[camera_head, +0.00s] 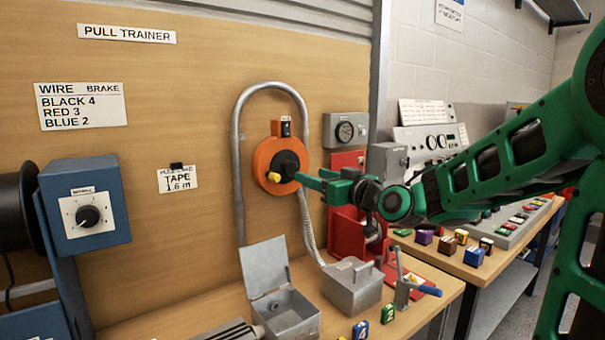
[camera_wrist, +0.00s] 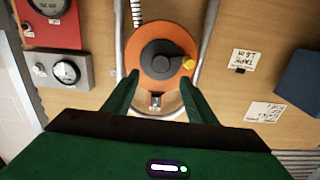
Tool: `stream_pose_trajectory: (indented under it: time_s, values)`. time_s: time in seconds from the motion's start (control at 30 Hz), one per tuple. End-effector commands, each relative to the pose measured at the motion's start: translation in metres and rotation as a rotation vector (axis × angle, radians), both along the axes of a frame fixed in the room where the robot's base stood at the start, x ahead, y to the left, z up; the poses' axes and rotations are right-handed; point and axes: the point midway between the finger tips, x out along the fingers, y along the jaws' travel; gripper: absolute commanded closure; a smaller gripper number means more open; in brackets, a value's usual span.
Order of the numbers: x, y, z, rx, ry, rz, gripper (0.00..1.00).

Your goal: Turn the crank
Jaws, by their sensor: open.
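An orange reel (camera_head: 262,158) is mounted on the wooden board inside a bent grey pipe. Its black crank hub (camera_head: 288,160) carries a yellow knob (camera_head: 274,177). In the wrist view the orange reel (camera_wrist: 137,52) fills the upper middle, with the black hub (camera_wrist: 161,62) in the centre and the yellow knob (camera_wrist: 188,63) to its right. My gripper (camera_head: 304,180) is in front of the reel. In the wrist view my gripper (camera_wrist: 160,88) is open and empty, its two green fingers spread on either side of the reel's lower part. Whether the fingers touch it I cannot tell.
The bent grey pipe (camera_head: 237,150) arches around the reel. Below are an open grey box (camera_head: 290,315), a closed grey box (camera_head: 352,290) and a lever with a blue handle (camera_head: 425,290). A grey gauge box (camera_head: 345,130) and a red holder (camera_head: 342,232) stand close at the right.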

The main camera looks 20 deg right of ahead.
Motion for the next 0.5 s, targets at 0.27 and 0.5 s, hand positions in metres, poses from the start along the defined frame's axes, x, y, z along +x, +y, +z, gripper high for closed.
stream_pose_trajectory:
  time_s: [0.27,0.5]
  values:
    - [0.048,0.019,-0.001,-0.002,0.001,0.005,0.48]
    - [0.077,0.029,-0.001,-0.002,0.001,0.005,0.48]
